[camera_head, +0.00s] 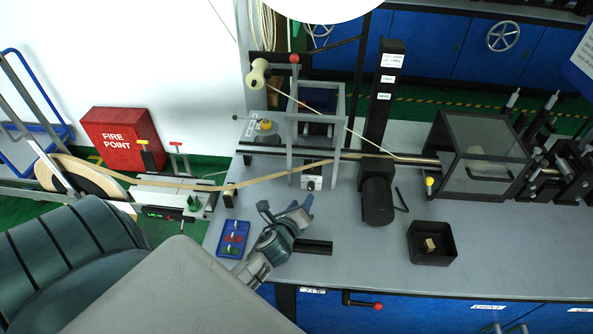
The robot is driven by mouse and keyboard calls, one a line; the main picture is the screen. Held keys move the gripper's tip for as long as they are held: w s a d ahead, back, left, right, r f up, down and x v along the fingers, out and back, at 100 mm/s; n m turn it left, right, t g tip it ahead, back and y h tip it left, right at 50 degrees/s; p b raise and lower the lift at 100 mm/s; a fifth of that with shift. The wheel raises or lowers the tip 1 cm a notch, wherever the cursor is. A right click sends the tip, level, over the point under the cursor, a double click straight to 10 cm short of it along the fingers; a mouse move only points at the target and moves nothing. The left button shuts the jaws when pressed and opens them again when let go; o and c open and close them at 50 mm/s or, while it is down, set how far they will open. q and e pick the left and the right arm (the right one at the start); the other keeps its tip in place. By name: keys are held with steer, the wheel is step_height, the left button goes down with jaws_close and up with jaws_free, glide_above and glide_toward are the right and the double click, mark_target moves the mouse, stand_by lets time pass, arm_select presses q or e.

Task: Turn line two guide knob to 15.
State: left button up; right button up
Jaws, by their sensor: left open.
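My left gripper (287,206) is open over the grey bench, left of the black motor-like cylinder, with nothing seen between its fingers. Several knobs show, and I cannot tell which is the line two guide knob. A yellow knob (265,124) is on the bench's left end, beside the grey frame. Another yellow knob (430,182) is near the clear-sided box. A green knob (192,205) is by the small display at left. The gripper is apart from all of these. No knob scale is readable. My right gripper does not show.
A tan tape runs from the reel (88,178) across the bench. The grey frame (300,165), black cylinder (377,200) and dark guard box (490,170) stand along it. A blue tray (234,240) and black bin (432,243) lie in front. Bench between cylinder and bin is clear.

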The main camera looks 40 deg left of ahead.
arm_select(q)
steer(key=v, duration=0.4)
steer(key=shift+d+b, duration=0.1)
steer(key=shift+b, duration=0.2)
steer(key=shift+s+f, duration=0.1)
